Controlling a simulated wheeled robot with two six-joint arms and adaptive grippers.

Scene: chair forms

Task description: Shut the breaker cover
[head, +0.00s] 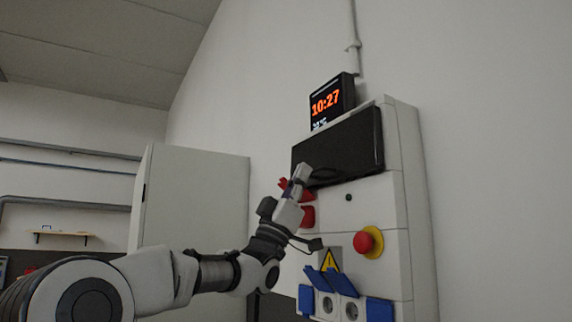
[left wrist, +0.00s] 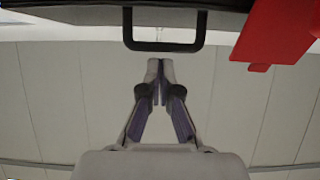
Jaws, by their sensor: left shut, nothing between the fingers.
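The breaker cover (head: 345,145) is a dark panel on the upper front of a white wall cabinet. It appears to stand out from the cabinet face; its exact angle is hard to tell. My left gripper (head: 302,171) is at the cover's lower left edge, with its fingers shut and empty. In the left wrist view the closed fingertips (left wrist: 159,66) point at a black bar handle (left wrist: 163,47) and lie just below it in the picture. I cannot tell whether they touch it. My right gripper is not in view.
The cabinet (head: 412,190) also carries a red emergency button (head: 367,241), blue-lidded sockets (head: 345,283) and a red part (head: 307,217) beside my gripper. A red piece (left wrist: 283,30) shows at the wrist view's upper right. A clock (head: 328,102) sits above. A grey locker (head: 195,200) stands left.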

